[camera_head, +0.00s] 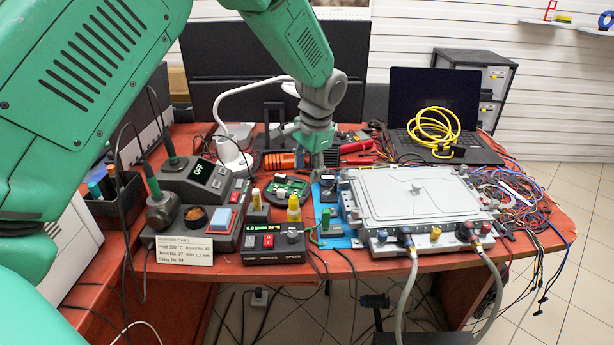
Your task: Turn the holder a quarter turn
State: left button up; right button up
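My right gripper is not in view.
A soldering station (203,183) and a black pump unit (272,243) stand left and front. A laptop (433,105) with a yellow cable coil (434,130) is at the back right. Loose wires (512,200) crowd the right edge. The red bench (190,290) has little free room.

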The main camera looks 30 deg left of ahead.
aim_at(307, 206)
pick_arm(q)
jog(key=c, duration=0.6)
jog(key=shift+s+a+f+n+h+p, duration=0.1)
jog(key=shift+a+f+n+h+p, duration=0.1)
jog(key=shift+n+h+p, duration=0.1)
grip_shut()
jog(key=n+t, duration=0.1)
jog(key=a+f+n+t+p, duration=0.1)
jog(key=a+n+t+h, duration=0.1)
jog(key=shift+s+f+n+p, duration=0.15)
jog(key=shift+f+n+p, duration=0.15)
jog(key=shift+p, duration=0.1)
jog(key=b+x, duration=0.1)
jog(key=x, duration=0.9)
jog(key=shift+d, duration=0.15)
